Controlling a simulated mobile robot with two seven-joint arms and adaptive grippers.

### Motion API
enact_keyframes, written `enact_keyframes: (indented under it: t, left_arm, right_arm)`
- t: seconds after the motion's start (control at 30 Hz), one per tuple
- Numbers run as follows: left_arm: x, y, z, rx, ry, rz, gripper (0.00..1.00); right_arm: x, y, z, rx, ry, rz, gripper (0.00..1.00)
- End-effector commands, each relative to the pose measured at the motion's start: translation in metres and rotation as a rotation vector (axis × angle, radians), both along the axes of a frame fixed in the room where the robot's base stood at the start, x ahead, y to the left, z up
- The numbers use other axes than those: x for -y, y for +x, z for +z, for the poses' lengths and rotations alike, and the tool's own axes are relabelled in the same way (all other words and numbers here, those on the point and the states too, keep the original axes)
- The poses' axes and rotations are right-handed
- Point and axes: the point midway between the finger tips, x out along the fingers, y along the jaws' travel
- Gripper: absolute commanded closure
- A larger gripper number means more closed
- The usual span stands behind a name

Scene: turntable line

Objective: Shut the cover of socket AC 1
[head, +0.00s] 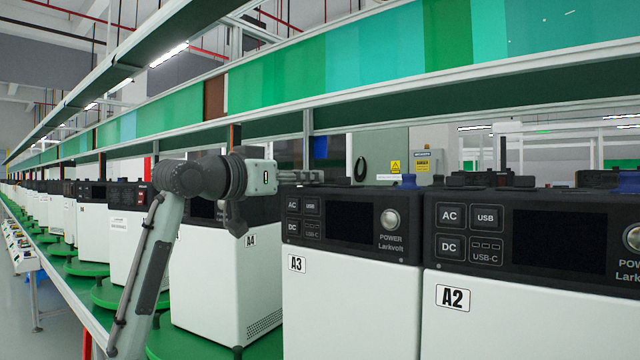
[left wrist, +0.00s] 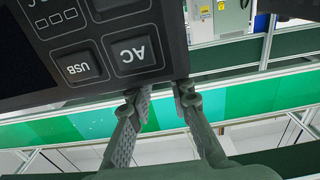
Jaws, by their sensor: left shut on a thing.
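Unit A3 (head: 350,300), a white box with a black front panel, stands in the middle of the head view. Its AC cover (head: 293,206) is a square at the panel's upper left and looks flat against it. My left gripper (head: 312,176) is at the top left of A3, above the AC cover. In the left wrist view a panel shows upside down, with an AC cover (left wrist: 135,50) that also looks flat. There the left gripper's fingers (left wrist: 161,92) stand apart at the panel's top edge and corner, which they seem to grip. No "AC 1" label is readable. My right gripper is not in view.
Unit A2 (head: 520,315) stands close on the right of A3, with its own AC cover (head: 451,216). Unit A4 (head: 215,295) stands on the left. A long shelf rail (head: 480,85) runs overhead. Green turntables (head: 110,293) carry units farther left.

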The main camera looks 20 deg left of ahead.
Motion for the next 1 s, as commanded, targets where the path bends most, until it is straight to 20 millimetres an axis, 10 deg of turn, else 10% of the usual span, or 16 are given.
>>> enact_keyframes:
  t: [0.37, 0.4, 0.57, 1.0]
  left_arm:
    - [-0.004, -0.006, -0.003, -0.009, 0.002, 0.003, 1.0]
    - [-0.004, -0.006, -0.003, -0.008, 0.003, 0.003, 0.77]
    - [-0.004, -0.006, -0.003, -0.008, 0.002, 0.003, 0.59]
    - [-0.009, -0.019, -0.002, -0.006, 0.003, 0.005, 0.59]
  right_arm:
    - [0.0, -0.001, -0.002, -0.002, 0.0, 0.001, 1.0]
    - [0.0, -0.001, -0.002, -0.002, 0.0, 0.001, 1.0]
    - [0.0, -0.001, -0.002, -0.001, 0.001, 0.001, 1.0]
    - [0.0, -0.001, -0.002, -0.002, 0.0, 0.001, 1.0]
